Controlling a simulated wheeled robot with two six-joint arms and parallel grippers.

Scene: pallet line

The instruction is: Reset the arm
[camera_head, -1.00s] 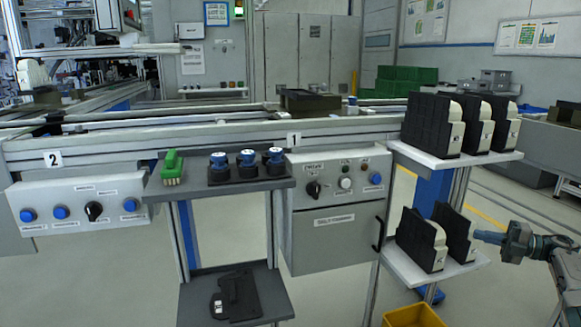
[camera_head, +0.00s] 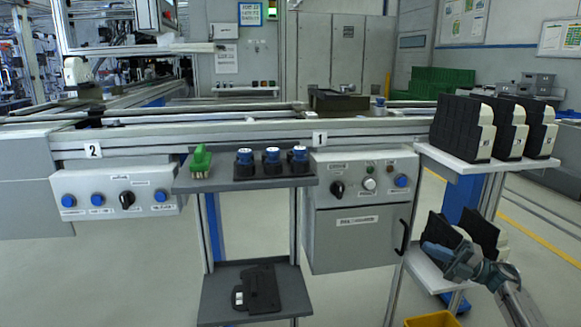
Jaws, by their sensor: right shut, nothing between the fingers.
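My right gripper (camera_head: 437,252) is at the lower right, in front of the lower shelf of the right-hand rack. Its fingers are closed with nothing between them. It overlaps the black-and-white modules (camera_head: 484,236) on that shelf in the picture; I cannot tell if it touches them. My right forearm runs down to the bottom right corner. My left gripper is not in view.
Several similar modules (camera_head: 465,127) stand on the upper white shelf (camera_head: 460,163). A grey shelf (camera_head: 220,184) holds a green brush-like part (camera_head: 200,161) and blue-topped items (camera_head: 272,158). A yellow bin (camera_head: 432,319) sits at the bottom. Control boxes line the conveyor.

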